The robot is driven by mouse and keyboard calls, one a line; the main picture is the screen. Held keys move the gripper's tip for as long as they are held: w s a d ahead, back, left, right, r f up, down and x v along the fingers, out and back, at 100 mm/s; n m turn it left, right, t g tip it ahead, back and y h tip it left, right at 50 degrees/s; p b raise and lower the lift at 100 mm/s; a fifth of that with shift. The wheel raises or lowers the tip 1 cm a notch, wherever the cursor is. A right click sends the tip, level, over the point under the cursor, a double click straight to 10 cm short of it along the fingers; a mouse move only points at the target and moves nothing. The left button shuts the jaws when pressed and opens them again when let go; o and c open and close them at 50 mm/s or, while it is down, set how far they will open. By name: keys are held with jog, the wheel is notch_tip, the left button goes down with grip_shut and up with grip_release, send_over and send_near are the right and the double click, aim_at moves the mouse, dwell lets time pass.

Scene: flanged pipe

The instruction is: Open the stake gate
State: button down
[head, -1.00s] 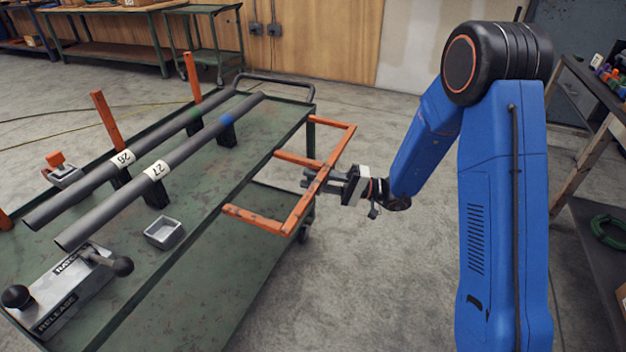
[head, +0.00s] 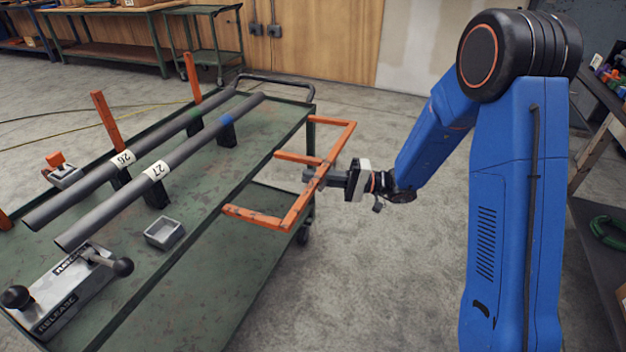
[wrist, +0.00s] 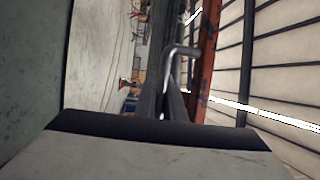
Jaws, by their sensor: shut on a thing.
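The stake gate is an orange, scuffed frame (head: 298,208) at the right long side of the green cart (head: 215,285). It stands out from the cart's edge, with its outer rail nearest my arm. My gripper (head: 312,177) reaches in from the right at the middle of that outer rail and is shut on it. In the wrist view my gripper's fingers (wrist: 172,105) are close together beside an orange bar (wrist: 206,55). The exact contact is hard to make out.
Two grey pipes (head: 190,148) marked 26 and 27 lie on black supports on the cart. A lever box (head: 65,295) with black knobs and a small grey tray (head: 164,233) sit at the front. A dark shelf (head: 600,240) stands at the right. Floor behind the gate is clear.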

jog(key=shift+d+r+m+h, duration=0.1)
jog(key=shift+r+m+h, duration=0.25)
jog(key=shift+r+h, duration=0.7)
jog(key=shift+d+r+m+h, duration=0.1)
jog(key=shift+r+m+h, duration=0.3)
jog(key=shift+r, duration=1.2)
jog(key=c, duration=1.8)
grip_release()
jog(key=shift+c, duration=0.2)
jog(key=d+r, duration=0.2)
jog(key=d, duration=1.5)
jog(key=shift+w+r, duration=0.2)
jog(key=shift+w, duration=0.15)
jog(key=shift+d, duration=0.1)
